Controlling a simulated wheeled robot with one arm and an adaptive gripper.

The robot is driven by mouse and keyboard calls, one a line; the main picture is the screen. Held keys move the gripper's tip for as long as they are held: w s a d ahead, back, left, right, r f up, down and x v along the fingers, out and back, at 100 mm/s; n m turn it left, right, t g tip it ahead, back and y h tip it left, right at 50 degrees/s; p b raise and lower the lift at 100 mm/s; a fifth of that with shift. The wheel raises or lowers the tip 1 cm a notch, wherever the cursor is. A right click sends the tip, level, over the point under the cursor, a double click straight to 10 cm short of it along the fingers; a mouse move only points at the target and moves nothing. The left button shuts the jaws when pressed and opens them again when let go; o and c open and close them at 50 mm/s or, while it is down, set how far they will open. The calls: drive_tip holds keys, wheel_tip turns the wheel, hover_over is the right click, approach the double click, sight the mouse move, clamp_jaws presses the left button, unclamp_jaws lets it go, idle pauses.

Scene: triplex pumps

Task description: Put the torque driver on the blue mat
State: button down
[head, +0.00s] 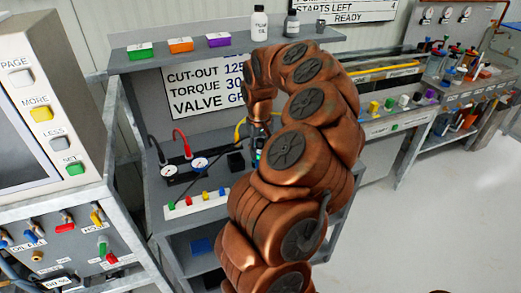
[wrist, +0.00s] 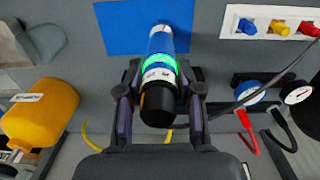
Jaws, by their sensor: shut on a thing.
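The torque driver (wrist: 160,60) has a blue body, a glowing green ring, a white label and a black end. My gripper (wrist: 160,84) is shut on it near the black end. The blue mat (wrist: 115,28) lies on the grey bench at the top of the wrist view. The driver's far end overlaps the mat there; I cannot tell whether it touches. In the head view, my gripper (head: 259,138) is low over the bench with a small part of the driver showing. My copper arm hides the mat there.
A white strip with coloured knobs (head: 198,203) lies along the bench's front. Two gauges (head: 199,165) with red and black hoses stand behind it. In the wrist view, a yellow-orange container (wrist: 40,113) is at left. An upper shelf (head: 130,60) holds bins and bottles.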

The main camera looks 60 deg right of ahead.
drive_tip(key=c, duration=0.7)
unclamp_jaws()
drive_tip(key=shift+c, duration=0.2)
wheel_tip(320, 180, up, 11)
drive_tip(key=shift+w+r+b, duration=0.1)
drive_tip(key=shift+b, duration=1)
drive_tip(key=shift+a+r, duration=0.1)
drive_tip(key=shift+r, duration=0.35)
drive_tip(key=shift+w+a+r, duration=0.1)
drive_tip(key=shift+w+a, duration=0.1)
drive_tip(key=shift+a, duration=0.05)
drive_tip(key=w+a+r+n, duration=0.15)
drive_tip(key=a+n, duration=0.45)
drive_tip(key=a, duration=1.9)
drive_tip(key=s+a+f, duration=0.4)
drive_tip(key=s+a, duration=0.3)
drive_tip(key=s, duration=0.2)
drive_tip(key=s+a+f+g, duration=0.1)
drive_tip(key=s+a+f, duration=0.4)
drive_tip(key=s, duration=0.4)
drive_tip(key=shift+a+f+n+g, duration=0.3)
drive_tip(key=shift+a+n, duration=0.1)
drive_tip(key=shift+a, duration=0.45)
